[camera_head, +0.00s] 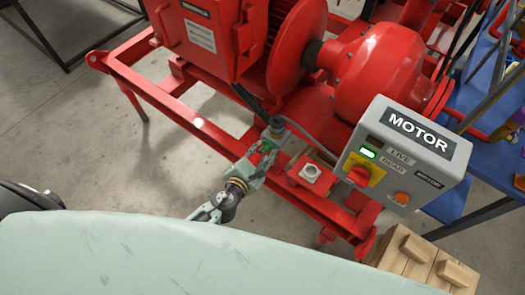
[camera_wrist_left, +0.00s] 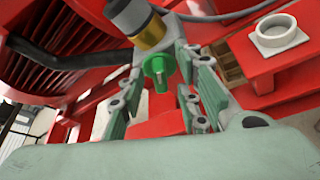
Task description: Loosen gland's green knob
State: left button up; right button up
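The green knob (camera_wrist_left: 158,70) sits at the lower end of the gland, below a brass-coloured ring (camera_wrist_left: 150,32) and a grey cap. In the head view the green knob (camera_head: 266,147) shows small, partly hidden by my left gripper (camera_head: 259,162). In the left wrist view my left gripper (camera_wrist_left: 160,82) has its pale green fingers on both sides of the knob, apart, with the knob between or just beyond the tips. It looks open, and I see no clear contact. My right gripper is in neither view.
The red skid frame (camera_head: 215,137) runs close around the gland. A dark cable (camera_head: 247,100) leads up from it. A grey MOTOR box (camera_head: 408,150) with a red switch and lit green lamp stands right. A pale round fitting (camera_head: 310,173) is nearby; wooden blocks (camera_head: 420,260) lie lower right.

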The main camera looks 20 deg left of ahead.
pick_arm(q)
jog(key=shift+w+d, duration=0.1)
jog(key=shift+w, duration=0.15)
jog(key=shift+s, duration=0.15)
grip_shut()
